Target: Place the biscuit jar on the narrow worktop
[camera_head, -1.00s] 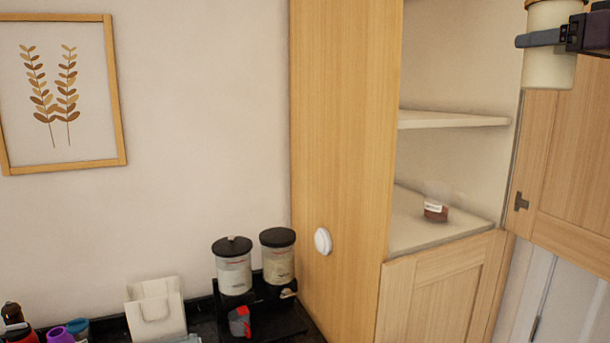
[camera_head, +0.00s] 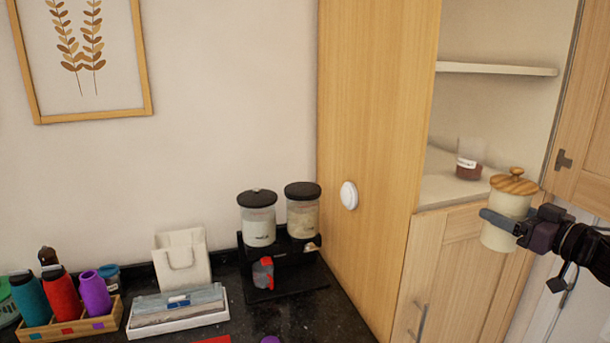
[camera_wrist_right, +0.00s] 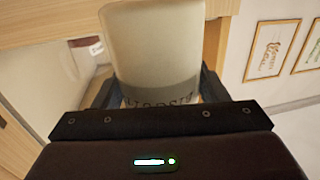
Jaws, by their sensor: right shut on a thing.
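The biscuit jar is a cream jar (camera_head: 501,236) with a knobbed wooden lid, at the right of the head view. My right gripper (camera_head: 506,221) is shut around its body and holds it upright in the air, in front of the cupboard. In the right wrist view the jar (camera_wrist_right: 155,50) sits between the two fingers, with dark lettering partly hidden by the gripper. A dark granite worktop (camera_head: 310,310) shows at the lower left of the head view; I cannot tell whether it is the narrow one. My left gripper is not in view.
A dispenser with two black-lidded canisters (camera_head: 258,225) stands on the worktop beside the tall cupboard side (camera_head: 370,120). To its left are a white holder (camera_head: 182,262), a tray of cloths (camera_head: 178,310) and a bottle crate (camera_head: 70,327). A small jar (camera_head: 470,160) stands on a cupboard shelf.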

